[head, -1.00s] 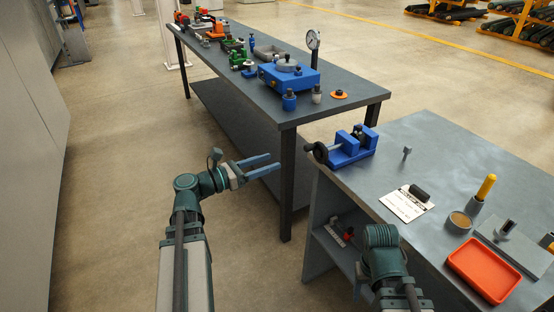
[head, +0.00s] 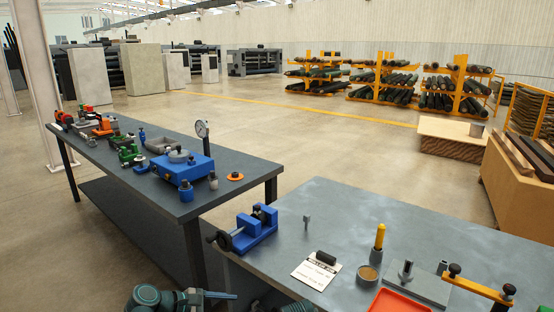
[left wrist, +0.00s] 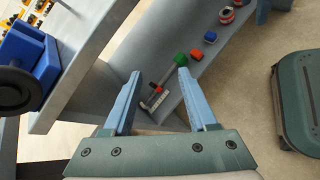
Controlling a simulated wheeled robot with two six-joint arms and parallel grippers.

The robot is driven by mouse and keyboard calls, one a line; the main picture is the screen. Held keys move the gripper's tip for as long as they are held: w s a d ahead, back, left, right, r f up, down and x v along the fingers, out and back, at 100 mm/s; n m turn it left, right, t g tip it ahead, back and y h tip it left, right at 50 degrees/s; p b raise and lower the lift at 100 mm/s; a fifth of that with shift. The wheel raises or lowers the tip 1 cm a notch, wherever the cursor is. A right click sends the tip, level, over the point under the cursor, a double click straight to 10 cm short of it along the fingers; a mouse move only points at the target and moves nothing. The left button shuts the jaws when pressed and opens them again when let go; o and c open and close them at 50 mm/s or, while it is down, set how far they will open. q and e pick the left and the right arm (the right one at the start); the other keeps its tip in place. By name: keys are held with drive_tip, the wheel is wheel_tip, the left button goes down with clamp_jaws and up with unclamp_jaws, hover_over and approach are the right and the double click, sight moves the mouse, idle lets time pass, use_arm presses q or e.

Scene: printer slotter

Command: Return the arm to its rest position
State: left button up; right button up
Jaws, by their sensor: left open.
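My left arm shows at the bottom edge of the head view, with its dark green joint and part of my left gripper (head: 222,295) in front of the grey bench, partly cut off. In the left wrist view my left gripper (left wrist: 158,75) is open, its two blue fingers wide apart with nothing held between them. Beyond the fingers is a shelf (left wrist: 205,75) below the bench top, carrying a small green-headed part (left wrist: 180,58) and other small items. A piece of my right arm may show at the bottom of the head view; my right gripper is out of view.
A blue vise (head: 255,228) stands on the near corner of the grey bench (head: 390,215); it also shows in the left wrist view (left wrist: 30,60). A red tray (head: 400,302) lies at the front. A dark table (head: 240,172) with tools and a dial gauge (head: 203,132) stands left.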

use_arm(q)
drive_tip(key=s+d+f+m+g+y, duration=0.7)
drive_tip(key=s+f+m+y, duration=0.45)
drive_tip(key=m, duration=0.85)
wheel_tip(320, 180, up, 18)
drive_tip(key=m+t+p, duration=0.1)
drive_tip(key=p, duration=1.6)
drive_tip(key=shift+d+r, duration=0.2)
drive_tip(key=shift+d, duration=0.2)
